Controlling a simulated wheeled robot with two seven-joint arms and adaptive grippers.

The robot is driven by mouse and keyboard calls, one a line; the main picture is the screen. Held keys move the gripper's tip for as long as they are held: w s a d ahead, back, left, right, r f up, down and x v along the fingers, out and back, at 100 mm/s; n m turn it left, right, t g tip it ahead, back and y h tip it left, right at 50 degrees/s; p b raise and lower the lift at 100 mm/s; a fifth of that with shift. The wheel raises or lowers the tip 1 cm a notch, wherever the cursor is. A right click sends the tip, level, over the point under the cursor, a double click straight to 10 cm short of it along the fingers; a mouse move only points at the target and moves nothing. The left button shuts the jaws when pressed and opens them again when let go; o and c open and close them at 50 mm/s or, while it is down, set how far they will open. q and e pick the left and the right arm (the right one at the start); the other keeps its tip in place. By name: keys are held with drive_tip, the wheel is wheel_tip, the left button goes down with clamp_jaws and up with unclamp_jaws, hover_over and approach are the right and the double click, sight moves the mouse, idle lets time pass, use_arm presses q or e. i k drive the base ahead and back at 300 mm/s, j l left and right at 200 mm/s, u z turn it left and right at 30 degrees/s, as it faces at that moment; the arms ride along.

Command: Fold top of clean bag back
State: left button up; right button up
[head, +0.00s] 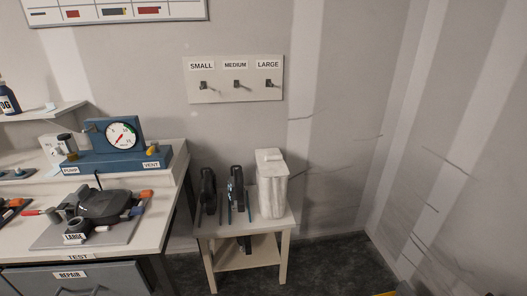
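A tall whitish bag-like or bin-like object (272,190) stands upright on a small side table. A smaller pale block or folded part sits at its top; I cannot tell which. It is the only thing in view that could be the clean bag, and no label on it can be read. Neither of my grippers can be made out in the head view.
Two upright black tools (208,190) with blue parts stand left of the white object on the side table (230,229). The workbench (150,252) at left holds a gauge unit (121,136) and a black device (103,207). Labelled hooks (236,84) hang empty above.

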sight(271, 162)
drive_tip(key=i+l+u, duration=0.15)
drive_tip(key=i+u, duration=0.15)
drive_tip(key=i, duration=0.2)
drive_tip(key=i+l+u, duration=0.25)
drive_tip(key=i, duration=0.2)
